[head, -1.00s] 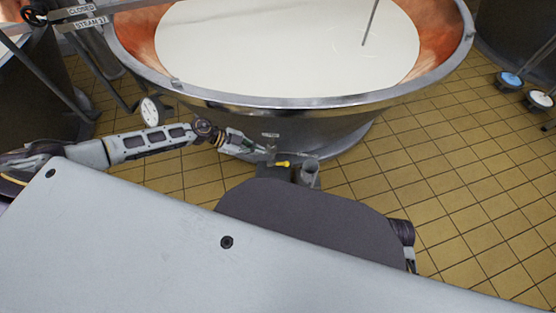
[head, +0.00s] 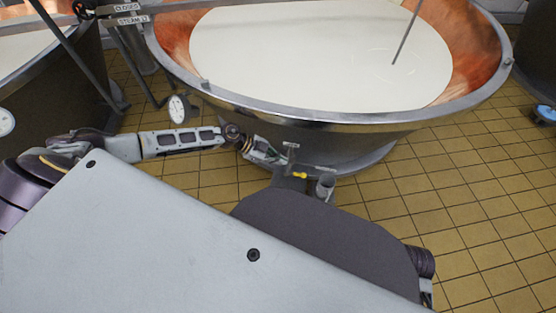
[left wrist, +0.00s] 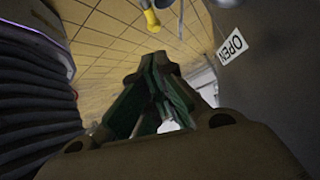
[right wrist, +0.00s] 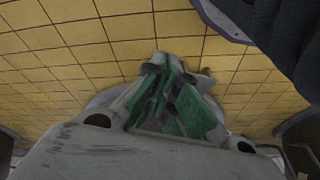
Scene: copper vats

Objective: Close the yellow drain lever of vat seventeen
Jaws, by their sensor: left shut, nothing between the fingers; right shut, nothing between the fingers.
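The vat (head: 335,124) has a copper inside, a steel rim and white liquid in it. Below its front rim, the yellow drain lever (head: 300,175) sits on the drain outlet, beside a short upright grey pipe (head: 326,184). The lever's yellow end (left wrist: 151,18) also shows at the top of the left wrist view. A white OPEN label (left wrist: 232,45) is on the dark surface at right there. My left gripper (head: 282,160) is shut and empty, just left of the lever, with a small gap apparent. My right gripper (right wrist: 160,62) is shut and empty over the tiled floor.
A round white dial (head: 178,108) stands left of the vat. CLOSED and STEAM signs (head: 128,8) hang at upper left. Another vat (head: 50,75) stands at far left.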

